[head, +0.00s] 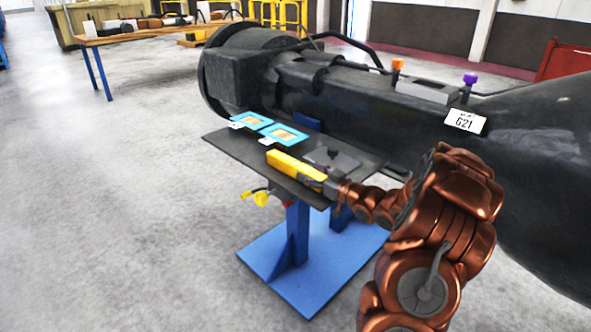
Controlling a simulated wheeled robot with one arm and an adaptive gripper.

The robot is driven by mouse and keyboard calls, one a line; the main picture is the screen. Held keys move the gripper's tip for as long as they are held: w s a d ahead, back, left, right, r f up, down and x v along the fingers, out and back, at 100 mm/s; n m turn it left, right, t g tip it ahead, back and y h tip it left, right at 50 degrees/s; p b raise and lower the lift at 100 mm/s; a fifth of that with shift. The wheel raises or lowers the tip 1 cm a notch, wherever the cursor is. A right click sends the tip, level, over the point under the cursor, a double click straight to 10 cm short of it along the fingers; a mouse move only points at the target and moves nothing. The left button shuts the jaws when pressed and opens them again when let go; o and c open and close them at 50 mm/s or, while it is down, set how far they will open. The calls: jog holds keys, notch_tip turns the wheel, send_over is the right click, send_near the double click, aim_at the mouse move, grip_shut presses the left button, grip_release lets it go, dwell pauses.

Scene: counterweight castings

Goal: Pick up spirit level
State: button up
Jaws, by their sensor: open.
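The spirit level is most likely the yellow bar (293,165) lying on a dark tabletop (228,146) in the head view. It lies slantwise, near the table's front edge. My gripper (322,182) is at the bar's right-hand, nearer end, low over the tabletop. Its jaws are open, but the fingers are small and dark here. I cannot tell whether they are around the bar or only beside it. The gripper and wrist may hide part of that end.
Two blue-framed cards (285,134) lie left of the bar, and a flat dark piece (332,159) lies behind it. A large black casting (345,92) rises close behind the table. A blue stand (297,240) is below. Open floor (120,220) lies to the left.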

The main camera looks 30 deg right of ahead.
grip_shut()
dwell(0.7)
